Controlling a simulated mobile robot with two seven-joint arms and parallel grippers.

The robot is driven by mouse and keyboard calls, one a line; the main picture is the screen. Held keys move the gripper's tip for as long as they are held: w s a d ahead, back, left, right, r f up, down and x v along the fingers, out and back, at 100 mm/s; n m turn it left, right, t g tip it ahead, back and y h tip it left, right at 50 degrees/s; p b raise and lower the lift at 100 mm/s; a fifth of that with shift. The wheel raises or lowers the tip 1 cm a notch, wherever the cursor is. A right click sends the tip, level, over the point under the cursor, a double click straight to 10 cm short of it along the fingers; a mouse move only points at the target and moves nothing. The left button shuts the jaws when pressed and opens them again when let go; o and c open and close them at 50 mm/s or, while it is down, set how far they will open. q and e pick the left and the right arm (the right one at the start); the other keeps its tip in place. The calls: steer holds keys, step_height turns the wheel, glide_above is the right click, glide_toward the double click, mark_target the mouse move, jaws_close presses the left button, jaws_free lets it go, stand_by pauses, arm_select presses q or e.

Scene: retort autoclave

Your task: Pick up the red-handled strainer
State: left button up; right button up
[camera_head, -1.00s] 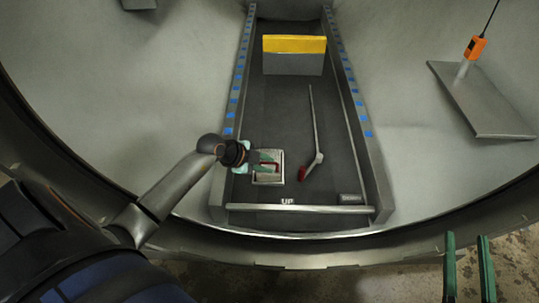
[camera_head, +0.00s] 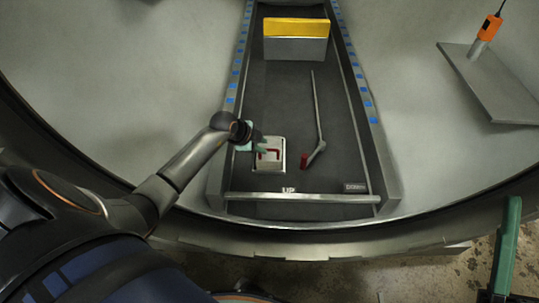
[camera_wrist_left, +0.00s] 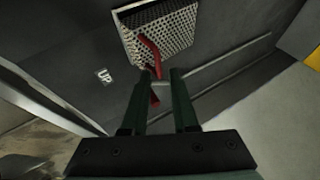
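The strainer (camera_head: 259,142) is a small square metal box with a red handle, on the dark tray floor at the front left. In the left wrist view its perforated side (camera_wrist_left: 178,28) shows beyond my fingertips, with the bent red handle across it. My left gripper (camera_head: 258,143) is over the strainer's left part in the head view. My right gripper (camera_head: 506,245) is partly in view at the bottom right, cut off by the edge.
A yellow-topped block (camera_head: 295,48) stands at the back. Raised side rails (camera_head: 365,110) and a front bar (camera_head: 300,198) edge the tray.

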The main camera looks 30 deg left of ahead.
mark_target(270, 150)
arm_select(q)
steer(key=shift+w+f, duration=0.25)
steer(key=shift+f, duration=0.1)
steer(key=shift+w+f, duration=0.1)
steer(key=shift+f, duration=0.1)
steer(key=b+x, duration=0.1)
steer(key=x, duration=0.1)
steer(key=b+x, duration=0.2)
steer(key=shift+w+d+f+b, duration=0.15)
steer(key=shift+d+f+b, duration=0.1)
steer(key=shift+f+b, duration=0.1)
arm_select(e)
step_height(270, 150, down, 3)
steer(key=shift+s+a+f, duration=0.15)
steer(key=shift+f, duration=0.05)
arm_select(q)
jaws_close()
arm_select(e)
steer(key=shift+y, duration=0.3)
arm_select(q)
steer(key=shift+r, duration=0.1)
